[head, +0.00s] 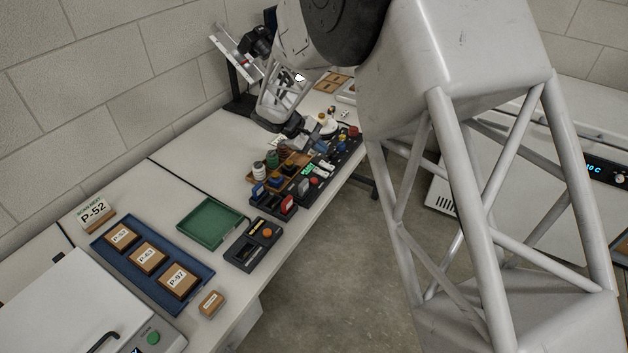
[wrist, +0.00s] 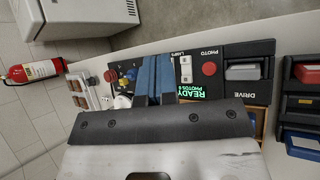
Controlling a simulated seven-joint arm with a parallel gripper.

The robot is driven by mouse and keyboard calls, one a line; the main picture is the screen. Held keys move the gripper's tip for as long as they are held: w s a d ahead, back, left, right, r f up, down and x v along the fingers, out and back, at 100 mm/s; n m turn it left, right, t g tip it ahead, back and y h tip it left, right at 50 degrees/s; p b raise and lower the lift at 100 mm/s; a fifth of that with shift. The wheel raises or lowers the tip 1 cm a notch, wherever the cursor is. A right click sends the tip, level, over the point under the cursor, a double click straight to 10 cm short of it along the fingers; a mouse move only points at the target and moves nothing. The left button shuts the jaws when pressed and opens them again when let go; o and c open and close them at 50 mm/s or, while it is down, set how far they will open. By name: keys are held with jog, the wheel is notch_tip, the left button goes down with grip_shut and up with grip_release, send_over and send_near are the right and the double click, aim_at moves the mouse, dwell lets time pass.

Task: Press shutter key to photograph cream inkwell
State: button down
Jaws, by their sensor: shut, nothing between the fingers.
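The photo panel (wrist: 222,52) carries a red round button (wrist: 208,69), a white rocker switch (wrist: 186,68) and a green display (wrist: 205,110) reading READY, PHOTOS 0. In the head view the display (head: 307,169) glows mid-bench. My gripper (wrist: 159,58) shows two blue fingers, closed together and empty, left of the switch and red button in the wrist view. Its contact with the panel cannot be told. A small pale object (head: 327,125) with a yellowish top stands farther along the bench; whether it is the cream inkwell is unclear.
A DRIVE box (wrist: 246,73) adjoins the panel. Spools (head: 259,169) and coloured controls crowd this stretch. A green tray (head: 210,222), a blue tray (head: 203,294) with labelled boxes and a black box (head: 244,257) are nearer. A fire extinguisher (wrist: 35,71) stands off the bench.

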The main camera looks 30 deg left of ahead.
aim_at(313, 181)
jog(key=shift+s+a+f, duration=0.15)
jog(key=shift+a+f, duration=0.2)
jog(key=shift+a, duration=0.2)
jog(key=shift+s+a+f, duration=0.1)
jog(key=shift+a+f, duration=0.2)
jog(key=shift+a, duration=0.2)
jog(key=shift+f, duration=0.2)
jog(key=shift+f, duration=4.2)
jog(key=shift+f, duration=0.85)
jog(key=shift+r, duration=0.85)
jog(key=shift+r, duration=2.5)
